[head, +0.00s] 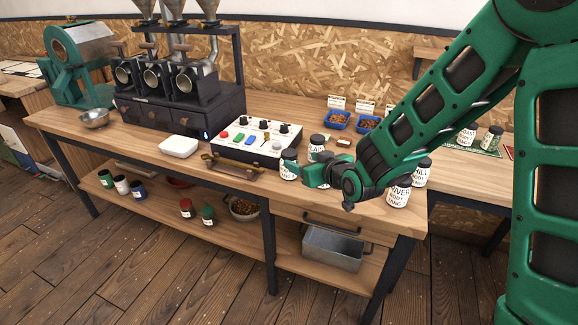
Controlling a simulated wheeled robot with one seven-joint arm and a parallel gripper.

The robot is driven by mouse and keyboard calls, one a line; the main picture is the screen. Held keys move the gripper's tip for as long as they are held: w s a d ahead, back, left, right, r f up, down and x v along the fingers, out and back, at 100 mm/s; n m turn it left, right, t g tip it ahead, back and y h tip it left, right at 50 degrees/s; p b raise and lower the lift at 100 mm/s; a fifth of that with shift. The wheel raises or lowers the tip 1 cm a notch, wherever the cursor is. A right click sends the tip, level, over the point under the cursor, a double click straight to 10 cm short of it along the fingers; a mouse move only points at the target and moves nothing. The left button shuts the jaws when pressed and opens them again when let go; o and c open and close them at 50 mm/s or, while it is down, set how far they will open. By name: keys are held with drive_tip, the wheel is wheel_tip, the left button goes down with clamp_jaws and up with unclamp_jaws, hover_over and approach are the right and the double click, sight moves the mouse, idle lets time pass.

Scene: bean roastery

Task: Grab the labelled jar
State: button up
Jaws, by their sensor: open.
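Several labelled jars with white labels and dark lids stand on the wooden workbench. One jar (288,167) stands at the left of my gripper, and another jar (317,143) stands just behind it. A further jar beside these is partly hidden by my gripper. Two more, a front jar (398,193) and a jar behind it (421,171), stand to the right, partly hidden by my arm. My gripper (304,174) is open, low over the bench and pointing left, close to the left jar. I cannot tell whether it touches that jar.
A control panel (249,142) with coloured buttons, a brass-coloured tray (232,168) and a white dish (179,146) lie left of the jars. Blue bean trays (338,121) sit behind. More jars (467,136) stand at the right. The lower shelf holds cups and a metal bin (331,246).

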sight(293, 157)
drive_tip(key=x, duration=1)
drive_tip(key=shift+w+a, duration=0.15)
drive_tip(key=shift+w, duration=0.25)
drive_tip(key=c, duration=1.3)
